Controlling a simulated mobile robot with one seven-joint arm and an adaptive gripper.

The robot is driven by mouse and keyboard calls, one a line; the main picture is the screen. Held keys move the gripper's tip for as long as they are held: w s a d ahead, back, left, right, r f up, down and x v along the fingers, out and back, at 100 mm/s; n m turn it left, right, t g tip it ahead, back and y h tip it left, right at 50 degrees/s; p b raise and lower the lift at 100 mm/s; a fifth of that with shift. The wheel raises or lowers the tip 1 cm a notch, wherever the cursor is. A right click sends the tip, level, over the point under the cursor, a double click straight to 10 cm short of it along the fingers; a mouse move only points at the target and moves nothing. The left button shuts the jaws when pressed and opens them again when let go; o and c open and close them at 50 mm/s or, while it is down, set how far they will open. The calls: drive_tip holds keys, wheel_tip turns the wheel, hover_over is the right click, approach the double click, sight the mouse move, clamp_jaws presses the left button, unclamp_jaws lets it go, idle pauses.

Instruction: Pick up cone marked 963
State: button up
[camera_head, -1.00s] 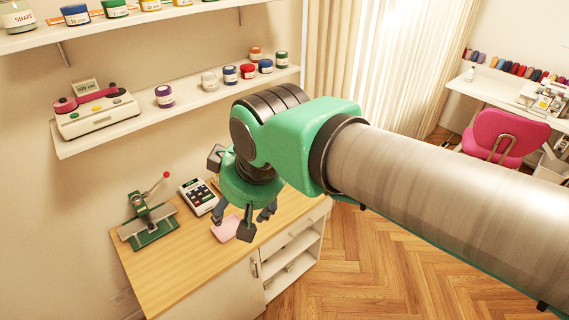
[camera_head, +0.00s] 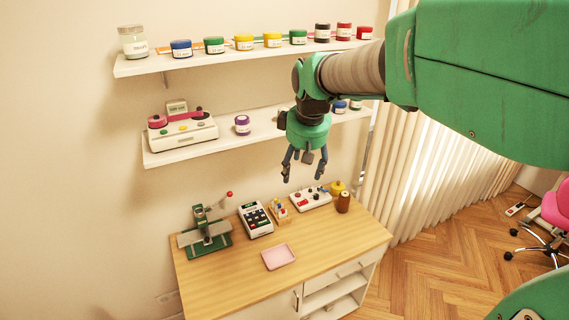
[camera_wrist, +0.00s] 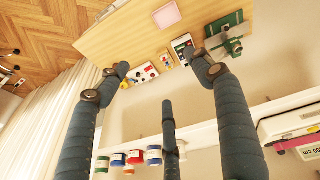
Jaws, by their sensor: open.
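Two cone-like items stand at the back right of the wooden cabinet top in the head view: a brown cone (camera_head: 343,202) and a yellow one (camera_head: 338,187) just behind it. Both look upright. Any number on them is too small to read, so I cannot tell which is marked 963. My gripper (camera_head: 304,177) is open and empty, fingers down, in the air above and left of the cones. In the wrist view my gripper (camera_wrist: 160,66) shows spread fingers with nothing between them. The cones are not clearly visible there.
The cabinet top (camera_head: 215,272) also holds a green press (camera_head: 205,238), a calculator (camera_head: 256,219), a small wooden rack (camera_head: 279,210), a white button box (camera_head: 311,199) and a pink tray (camera_head: 278,257). The lower shelf (camera_head: 190,151) is close behind my gripper. Curtains (camera_head: 420,180) hang at right.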

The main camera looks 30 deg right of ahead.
drive_tip(key=w+d+f+n+g+p, duration=0.15)
drive_tip(key=w+d+f, duration=0.25)
drive_tip(key=w+d, duration=0.6)
drive_tip(key=n+g+p, duration=0.2)
drive_tip(key=n+p, duration=0.1)
drive_tip(key=p, duration=0.1)
hover_over(347, 194)
drive_tip(key=shift+y, duration=0.4)
wheel_tip(347, 194, down, 36)
drive_tip(key=shift+s+a+r, duration=0.1)
drive_tip(key=shift+s+r, duration=0.05)
drive_tip(key=shift+w+a+f, duration=0.1)
drive_tip(key=shift+w+f, duration=0.25)
drive_tip(key=shift+w, duration=0.2)
drive_tip(key=shift+f, duration=0.1)
